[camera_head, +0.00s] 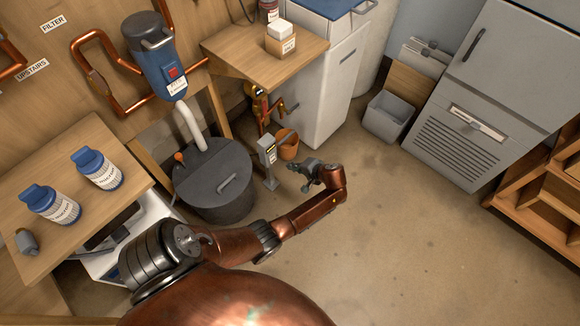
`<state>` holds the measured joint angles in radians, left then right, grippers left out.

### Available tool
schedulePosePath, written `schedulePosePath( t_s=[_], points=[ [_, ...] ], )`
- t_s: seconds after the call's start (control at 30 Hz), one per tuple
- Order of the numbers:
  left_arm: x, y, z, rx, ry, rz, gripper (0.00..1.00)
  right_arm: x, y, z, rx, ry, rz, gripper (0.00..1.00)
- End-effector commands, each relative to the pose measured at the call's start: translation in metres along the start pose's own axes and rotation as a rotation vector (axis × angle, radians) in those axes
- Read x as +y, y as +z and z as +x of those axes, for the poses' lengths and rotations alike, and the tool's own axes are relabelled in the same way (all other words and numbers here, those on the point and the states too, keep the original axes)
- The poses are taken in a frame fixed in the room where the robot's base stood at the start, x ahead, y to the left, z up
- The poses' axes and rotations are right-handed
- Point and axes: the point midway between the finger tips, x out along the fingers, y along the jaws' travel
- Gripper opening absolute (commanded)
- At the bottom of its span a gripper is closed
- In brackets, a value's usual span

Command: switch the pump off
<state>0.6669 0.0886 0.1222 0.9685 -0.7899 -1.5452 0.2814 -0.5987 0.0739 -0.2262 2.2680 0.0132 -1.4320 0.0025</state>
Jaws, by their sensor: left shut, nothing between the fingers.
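A small grey switch box (267,151) stands on a thin post on the floor, with a lever-like arm at its upper right. A dark round lidded basin (214,180) stands left of it, with a white pipe (188,126) rising from its lid. The pipe leads up to a blue-grey cylinder (148,50) on the wall that has a red switch and a label. I cannot tell which unit the task calls the pump. My left gripper (304,175) is shut and empty, just right of the switch box and apart from it. My right gripper is out of view.
An orange pot (287,144) stands behind the switch post. Copper pipes with a red valve (261,107) are close by. A wooden bench (40,218) with blue-lidded jars is at left. A grey bin (388,117) stands at the back.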

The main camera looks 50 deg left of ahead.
Motion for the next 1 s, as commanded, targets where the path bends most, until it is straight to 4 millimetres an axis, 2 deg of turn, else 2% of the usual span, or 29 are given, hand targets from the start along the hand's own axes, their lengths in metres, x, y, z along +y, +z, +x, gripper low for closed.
schedulePosePath(
  t_s=[0.2,0.5,0.6,0.67,0.77,0.8,0.87,0.9,1.0],
  points=[
    [0.000,0.000,-0.007,0.001,0.000,0.000,0.00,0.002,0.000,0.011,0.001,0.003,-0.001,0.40],
    [0.001,0.000,-0.007,0.001,0.002,0.000,0.00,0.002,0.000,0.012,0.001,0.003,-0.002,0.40],
    [0.008,-0.005,-0.006,0.016,0.035,-0.017,0.00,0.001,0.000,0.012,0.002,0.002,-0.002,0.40],
    [0.020,-0.012,-0.006,0.039,0.087,-0.043,0.00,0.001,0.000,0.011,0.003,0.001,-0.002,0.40],
    [0.054,-0.035,-0.011,0.105,0.241,-0.131,0.00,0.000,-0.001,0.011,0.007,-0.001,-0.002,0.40],
    [0.071,-0.047,-0.016,0.138,0.323,-0.183,0.00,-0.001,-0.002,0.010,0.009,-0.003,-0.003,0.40],
    [0.097,-0.070,-0.028,0.192,0.460,-0.279,0.00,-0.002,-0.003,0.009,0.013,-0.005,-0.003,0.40],
    [0.112,-0.086,-0.039,0.227,0.557,-0.352,0.00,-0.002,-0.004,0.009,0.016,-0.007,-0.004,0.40],
    [0.141,-0.126,-0.073,0.305,0.793,-0.557,0.00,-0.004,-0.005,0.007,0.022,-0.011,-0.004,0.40]
  ],
)
